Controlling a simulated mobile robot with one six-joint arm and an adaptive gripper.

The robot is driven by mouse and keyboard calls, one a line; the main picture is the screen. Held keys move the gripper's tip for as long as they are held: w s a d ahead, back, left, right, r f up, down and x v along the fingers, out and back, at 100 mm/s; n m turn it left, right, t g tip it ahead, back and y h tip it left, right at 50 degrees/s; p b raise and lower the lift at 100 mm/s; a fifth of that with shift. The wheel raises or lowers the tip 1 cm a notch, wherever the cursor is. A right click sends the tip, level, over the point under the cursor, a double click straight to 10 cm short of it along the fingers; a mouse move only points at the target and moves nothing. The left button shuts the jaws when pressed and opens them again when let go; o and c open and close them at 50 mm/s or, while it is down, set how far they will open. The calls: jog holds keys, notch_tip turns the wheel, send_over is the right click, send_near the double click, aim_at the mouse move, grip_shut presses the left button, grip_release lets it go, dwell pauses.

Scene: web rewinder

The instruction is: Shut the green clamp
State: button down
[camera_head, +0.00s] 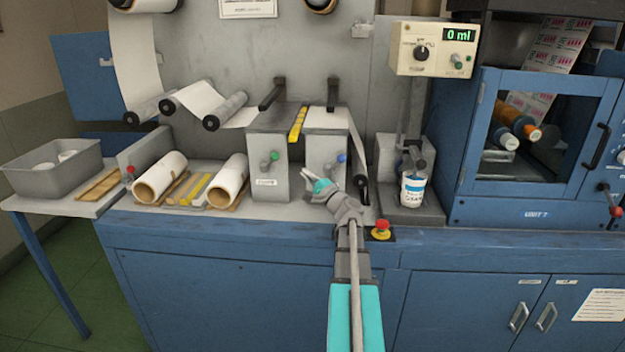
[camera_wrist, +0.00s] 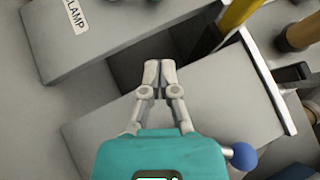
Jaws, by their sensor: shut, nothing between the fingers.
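The green clamp's lever, a small handle with a green knob (camera_head: 274,156), is on the front of the left grey block (camera_head: 258,142), above a white label (camera_head: 264,182). Whether that clamp is open or shut I cannot tell. My gripper (camera_head: 305,184) is shut and empty, in front of the blocks, to the lower right of the green knob. In the wrist view my fingertips (camera_wrist: 160,66) meet over the gap between the two blocks. The "CLAMP" label (camera_wrist: 77,15) shows at upper left there; the green knob is not visible in that view.
The right grey block (camera_head: 318,142) carries a lever with a blue knob (camera_head: 342,157), close to my gripper; this knob also shows in the wrist view (camera_wrist: 243,156). A yellow strip (camera_head: 298,122) lies between the block tops. A red stop button (camera_head: 381,226) sits on the front ledge.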

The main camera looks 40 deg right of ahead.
aim_at(279, 157)
jog(key=w+r, duration=0.1)
jog(key=w, duration=0.1)
jog(key=w+a+p, duration=0.1)
jog(key=w, duration=0.1)
jog(key=w+a+r+p, duration=0.1)
jog(key=shift+w+r, duration=0.35)
jog(key=shift+w, duration=0.05)
jog(key=shift+w+a+r+p, duration=0.15)
jog(key=shift+w+a+p, duration=0.15)
jog(key=shift+w+a, duration=0.1)
jog(key=shift+a, duration=0.3)
jog(key=shift+s+d+r+p, duration=0.15)
jog(key=shift+d+p, duration=0.15)
jog(key=shift+d, duration=0.25)
